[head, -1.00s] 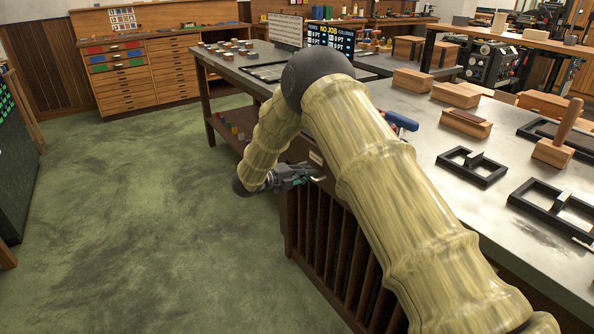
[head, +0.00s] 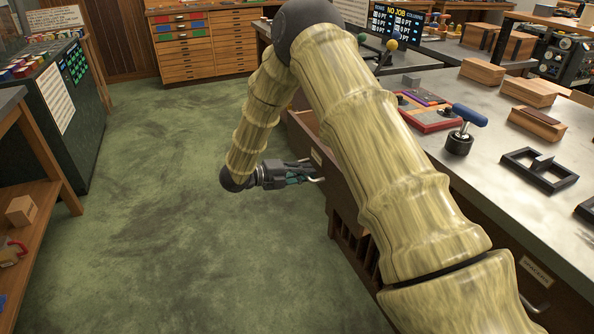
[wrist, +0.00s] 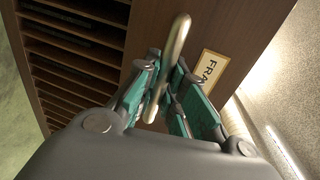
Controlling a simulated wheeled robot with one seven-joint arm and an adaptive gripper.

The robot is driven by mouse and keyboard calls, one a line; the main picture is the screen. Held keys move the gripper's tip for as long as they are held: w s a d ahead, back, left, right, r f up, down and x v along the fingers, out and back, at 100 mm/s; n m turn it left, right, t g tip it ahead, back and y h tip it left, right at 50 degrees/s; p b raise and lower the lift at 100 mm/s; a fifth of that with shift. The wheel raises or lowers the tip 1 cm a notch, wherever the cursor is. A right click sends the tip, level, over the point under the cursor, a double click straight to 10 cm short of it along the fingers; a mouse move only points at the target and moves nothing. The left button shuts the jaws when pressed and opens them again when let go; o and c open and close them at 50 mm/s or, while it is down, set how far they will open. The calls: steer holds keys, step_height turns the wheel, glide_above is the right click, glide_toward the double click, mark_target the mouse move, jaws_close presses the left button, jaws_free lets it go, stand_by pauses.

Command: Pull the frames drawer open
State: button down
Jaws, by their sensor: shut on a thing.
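The frames drawer (head: 325,165) stands out from the long bench in the head view, with its open inside showing behind its front. Its label (wrist: 209,77), reading "FRA" as far as it shows, is in the wrist view. My gripper (head: 312,174) is at the drawer front, shut on the metal drawer handle (wrist: 168,65). In the wrist view the teal fingers lie on both sides of the handle bar. My arm hides part of the drawer and bench in the head view.
Slotted racks (wrist: 75,55) lie below the drawer. A second drawer, labelled "SPACERS" (head: 537,273), is shut at the right. The green floor (head: 170,230) in front is clear. A shelf unit (head: 35,215) and a dark cabinet (head: 65,110) stand at the left.

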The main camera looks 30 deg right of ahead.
steer(key=c, duration=1.5)
jaws_free()
steer(key=shift+a, duration=0.1)
steer(key=v, duration=1.2)
steer(key=shift+f, duration=0.1)
